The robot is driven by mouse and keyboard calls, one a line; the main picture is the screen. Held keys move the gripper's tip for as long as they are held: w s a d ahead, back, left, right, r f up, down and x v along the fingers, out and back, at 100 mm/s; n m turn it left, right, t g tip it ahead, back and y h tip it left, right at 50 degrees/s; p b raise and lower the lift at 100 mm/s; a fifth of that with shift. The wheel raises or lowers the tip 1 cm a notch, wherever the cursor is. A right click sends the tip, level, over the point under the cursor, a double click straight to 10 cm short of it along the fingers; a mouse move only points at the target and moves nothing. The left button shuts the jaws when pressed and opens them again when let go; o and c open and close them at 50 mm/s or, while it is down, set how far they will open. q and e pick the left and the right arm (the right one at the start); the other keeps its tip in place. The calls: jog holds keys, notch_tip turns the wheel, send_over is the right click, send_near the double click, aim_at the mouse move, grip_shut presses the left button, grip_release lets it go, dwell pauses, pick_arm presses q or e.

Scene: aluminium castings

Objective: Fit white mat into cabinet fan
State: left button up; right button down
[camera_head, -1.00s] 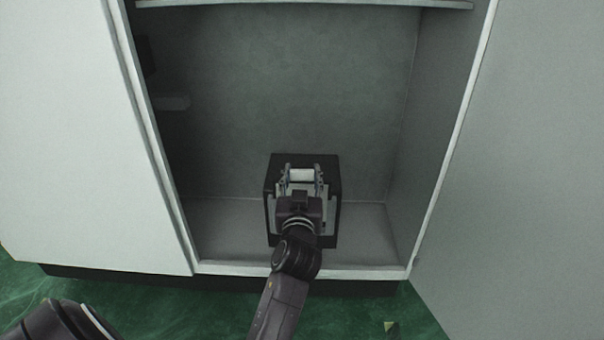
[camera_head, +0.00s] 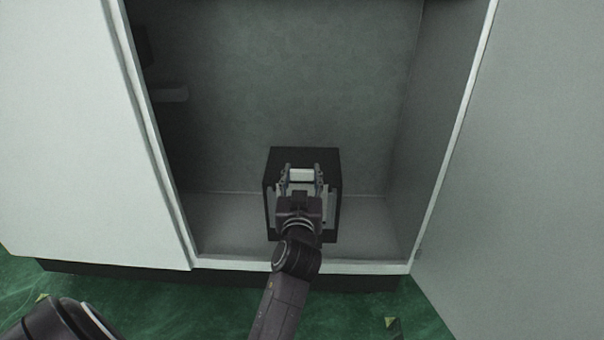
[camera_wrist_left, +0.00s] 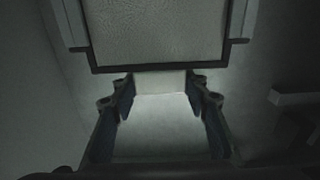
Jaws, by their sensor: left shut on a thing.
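The white mat (camera_head: 301,175) is a small white piece between the fingertips of my left gripper (camera_head: 302,178), which is shut on it. In the left wrist view the mat (camera_wrist_left: 160,82) shows pale between the two dark fingers, close to the edge of a black frame. The cabinet fan (camera_head: 330,160) is a black box-like unit with light side panels, standing inside the open cabinet. My left gripper is in front of and over it, hiding its middle. Whether the mat touches the fan I cannot tell. My right gripper is not in view.
The cabinet floor (camera_head: 370,230) is clear on both sides of the fan. The cabinet's right wall (camera_head: 425,130) and left door panel (camera_head: 75,140) bound the opening. A small ledge (camera_head: 170,94) sticks out at the left inside. The floor outside is green.

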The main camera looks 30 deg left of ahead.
pick_arm(q)
jog(key=o, duration=1.6)
jog(key=shift+o, duration=0.2)
notch_tip(320, 180, up, 10)
